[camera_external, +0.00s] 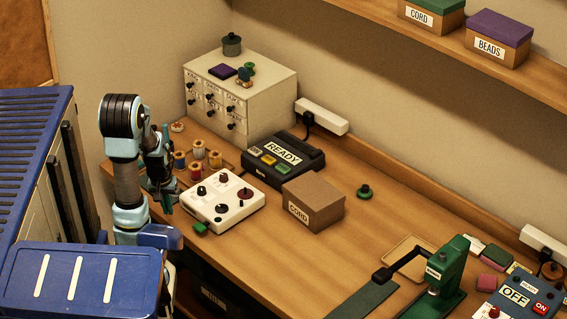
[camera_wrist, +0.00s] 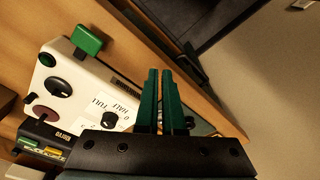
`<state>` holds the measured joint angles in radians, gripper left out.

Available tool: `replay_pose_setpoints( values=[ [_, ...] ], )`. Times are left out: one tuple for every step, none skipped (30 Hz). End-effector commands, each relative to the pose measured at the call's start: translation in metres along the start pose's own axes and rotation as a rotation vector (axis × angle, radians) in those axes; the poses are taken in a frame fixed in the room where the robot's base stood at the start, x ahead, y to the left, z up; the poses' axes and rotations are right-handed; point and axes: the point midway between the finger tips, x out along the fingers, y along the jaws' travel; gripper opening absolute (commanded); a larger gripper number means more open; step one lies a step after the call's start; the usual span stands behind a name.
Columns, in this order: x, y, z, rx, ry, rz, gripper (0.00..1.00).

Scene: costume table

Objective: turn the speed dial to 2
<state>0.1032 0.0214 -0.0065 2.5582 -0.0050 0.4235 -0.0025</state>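A white control box (camera_external: 225,205) stands on the table and carries several knobs. Which knob is the speed dial cannot be read. In the wrist view, a large black dial (camera_wrist: 58,87) and a maroon knob (camera_wrist: 44,113) sit on the box. A small black knob (camera_wrist: 110,118) is by a label reading 0, HALF, FULL; another label is partly hidden by my gripper. My gripper (camera_external: 166,203) hangs left of the box, apart from it. In the wrist view its green fingers (camera_wrist: 159,72) are close together with only a thin gap and nothing visible between them.
A green block (camera_wrist: 86,40) is at the box's front corner. Thread spools (camera_external: 197,150) stand behind the box. A black READY device (camera_external: 300,172) and a CORD box (camera_external: 318,200) stand to the right. A drawer cabinet (camera_external: 250,95) is at the back.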

Motion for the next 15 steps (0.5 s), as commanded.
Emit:
replay_pose_setpoints(
  values=[
    [-0.002, 0.002, -0.005, 0.017, 0.0, 0.001, 0.12],
    [-0.003, 0.003, -0.01, 0.035, -0.002, 0.002, 0.16],
    [-0.006, 0.007, -0.019, 0.072, -0.006, 0.003, 0.2],
    [-0.009, 0.011, -0.028, 0.109, -0.01, 0.005, 0.24],
    [-0.012, 0.015, -0.039, 0.154, -0.016, 0.007, 0.27],
    [-0.017, 0.023, -0.055, 0.225, -0.023, 0.01, 0.32],
    [-0.022, 0.03, -0.068, 0.285, -0.031, 0.013, 0.35],
    [-0.026, 0.038, -0.082, 0.35, -0.038, 0.017, 0.38],
    [-0.033, 0.049, -0.099, 0.438, -0.05, 0.022, 0.43],
    [-0.038, 0.058, -0.112, 0.504, -0.058, 0.026, 0.46],
    [-0.043, 0.067, -0.124, 0.569, -0.066, 0.03, 0.49],
    [-0.049, 0.079, -0.138, 0.652, -0.078, 0.036, 0.54],
    [-0.053, 0.087, -0.148, 0.711, -0.084, 0.04, 0.57],
    [-0.058, 0.096, -0.157, 0.767, -0.091, 0.045, 0.61],
    [-0.063, 0.106, -0.167, 0.835, -0.099, 0.05, 0.65]
  ],
)
